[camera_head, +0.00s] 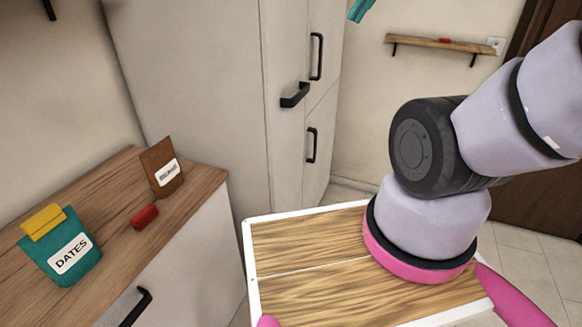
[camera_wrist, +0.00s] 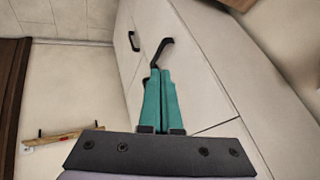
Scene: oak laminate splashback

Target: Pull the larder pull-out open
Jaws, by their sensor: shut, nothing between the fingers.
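A tall pale cabinet stands in the head view, with a narrow front (camera_head: 284,150) that I take to be the larder pull-out. It looks flush with the cabinet. A black bar handle (camera_head: 295,95) sticks out from it; a black handle (camera_wrist: 161,50) also shows in the wrist view, just beyond my fingertips. My gripper (camera_wrist: 158,72) has teal fingers pressed together, with nothing between them. Only a teal fingertip of my gripper (camera_head: 359,10) shows at the top edge of the head view, right of the cabinet. Whether the fingers touch the handle I cannot tell.
Beside the pull-out are doors with an upper black handle (camera_head: 316,57) and a lower one (camera_head: 311,145). A wooden counter (camera_head: 190,190) at left holds a teal dates bag (camera_head: 85,268), a brown packet (camera_head: 158,165) and a red item (camera_head: 144,217). A wall shelf (camera_head: 430,43) is at back right.

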